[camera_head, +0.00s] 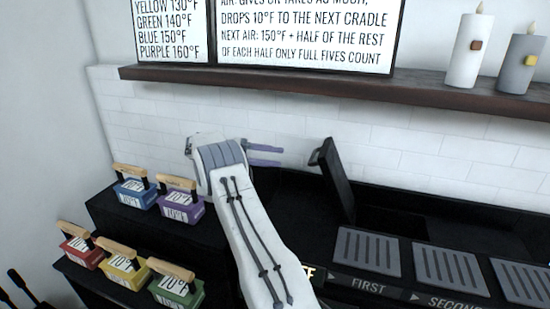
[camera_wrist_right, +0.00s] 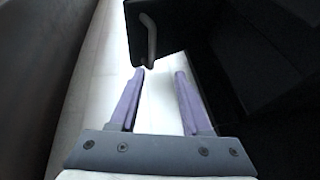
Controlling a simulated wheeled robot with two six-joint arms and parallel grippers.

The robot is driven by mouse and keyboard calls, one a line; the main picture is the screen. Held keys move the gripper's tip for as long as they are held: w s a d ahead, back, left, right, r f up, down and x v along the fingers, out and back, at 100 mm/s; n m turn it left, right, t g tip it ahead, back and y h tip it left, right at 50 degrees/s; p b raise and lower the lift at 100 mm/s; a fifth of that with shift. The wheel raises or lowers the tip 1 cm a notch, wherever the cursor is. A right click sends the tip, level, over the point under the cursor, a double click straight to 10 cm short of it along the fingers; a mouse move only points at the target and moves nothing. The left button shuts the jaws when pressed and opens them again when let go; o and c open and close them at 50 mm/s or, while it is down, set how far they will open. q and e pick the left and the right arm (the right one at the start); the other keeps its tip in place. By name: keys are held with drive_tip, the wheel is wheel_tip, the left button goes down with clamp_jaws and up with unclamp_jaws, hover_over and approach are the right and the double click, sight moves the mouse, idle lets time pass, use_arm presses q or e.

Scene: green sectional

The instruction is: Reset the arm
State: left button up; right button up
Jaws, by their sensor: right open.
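My right arm reaches up through the middle of the head view. Its gripper (camera_head: 279,156) is open, with purple fingers spread apart and pointing right in front of the white tiled wall. In the right wrist view the gripper (camera_wrist_right: 159,73) has nothing between its fingers. A black upright panel with a handle (camera_head: 337,180) stands tilted just right of the fingertips. In the wrist view a dark panel with a handle (camera_wrist_right: 150,40) lies ahead of the fingertips; contact cannot be told. My left gripper is not in view.
Blue (camera_head: 134,194), purple (camera_head: 179,207), red (camera_head: 82,252), yellow (camera_head: 122,270) and green (camera_head: 175,292) wooden-handled blocks sit on black steps at left. Grey slatted pads (camera_head: 366,252) line the right. A dark shelf (camera_head: 300,84) with candles (camera_head: 466,50) and signs (camera_head: 305,38) runs above.

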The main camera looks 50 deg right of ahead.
idle(0.3)
drive_tip(key=a+r+n+t+y+p, duration=0.25)
drive_tip(key=a+n+t, duration=0.2)
drive_tip(key=a, duration=0.95)
drive_tip(key=a+r+n+t+y+p, duration=0.1)
drive_tip(key=a+r+n+t+p, duration=0.25)
drive_tip(key=a, duration=0.95)
drive_tip(key=s+a+n+t+y+p, duration=0.1)
drive_tip(key=s+a+n+y, duration=0.15)
drive_tip(key=s+a, duration=0.4)
drive_tip(key=s+a+n+t+y+p, duration=0.1)
drive_tip(key=s+a+n+t+y, duration=0.2)
drive_tip(key=a, duration=0.6)
drive_tip(key=s+a+n+y+p, duration=0.1)
drive_tip(key=s+a, duration=0.3)
drive_tip(key=s, duration=0.4)
drive_tip(key=s+a+n+y+p, duration=0.1)
drive_tip(key=s+a, duration=0.3)
drive_tip(key=s, duration=0.4)
drive_tip(key=shift+f+n+g+y, duration=0.4)
drive_tip(key=shift+n+y, duration=0.25)
drive_tip(key=shift+y, duration=0.15)
drive_tip(key=shift+s, duration=0.1)
